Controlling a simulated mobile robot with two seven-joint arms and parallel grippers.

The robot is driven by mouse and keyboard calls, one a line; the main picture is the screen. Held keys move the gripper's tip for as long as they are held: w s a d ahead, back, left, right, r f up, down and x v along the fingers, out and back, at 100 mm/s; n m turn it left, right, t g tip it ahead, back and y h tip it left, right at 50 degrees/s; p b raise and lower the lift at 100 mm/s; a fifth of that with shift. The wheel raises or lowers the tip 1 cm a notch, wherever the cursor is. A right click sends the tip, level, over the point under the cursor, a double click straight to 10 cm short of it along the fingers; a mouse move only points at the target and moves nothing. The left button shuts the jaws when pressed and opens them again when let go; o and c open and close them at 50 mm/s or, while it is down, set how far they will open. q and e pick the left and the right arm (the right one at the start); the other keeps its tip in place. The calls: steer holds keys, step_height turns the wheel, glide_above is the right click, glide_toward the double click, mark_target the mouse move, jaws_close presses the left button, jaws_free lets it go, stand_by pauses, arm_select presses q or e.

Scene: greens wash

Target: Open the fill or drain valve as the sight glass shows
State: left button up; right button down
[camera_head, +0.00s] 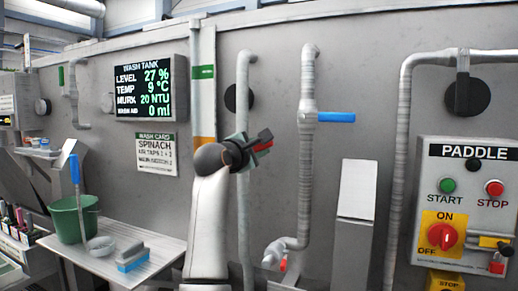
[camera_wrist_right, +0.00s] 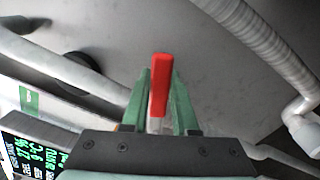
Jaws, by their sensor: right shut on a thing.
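My right gripper (camera_head: 252,145) is in front of the grey tank wall. A blue valve handle (camera_head: 335,117) sticks out to the right from the pipe right of the gripper. The likely sight glass is the upright tube (camera_head: 204,105), with a green band near its top and an orange band lower down; my arm hides its lower end. The display (camera_head: 145,88) reads level 27 %. My left gripper is out of view.
A paddle panel (camera_head: 468,170) with start and stop buttons is at the right. A wash card (camera_head: 157,153) hangs below the display. Pipes stand close around the gripper.

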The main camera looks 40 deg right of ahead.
steer(key=c, duration=0.7)
jaws_free()
steer(key=shift+s+a+f+b, duration=0.15)
steer(key=shift+a+b, duration=0.15)
steer(key=shift+a, duration=0.25)
steer(key=b+v, duration=0.3)
steer(key=v, duration=0.8)
steer(key=shift+s+a, duration=0.1)
steer(key=shift+a, duration=0.1)
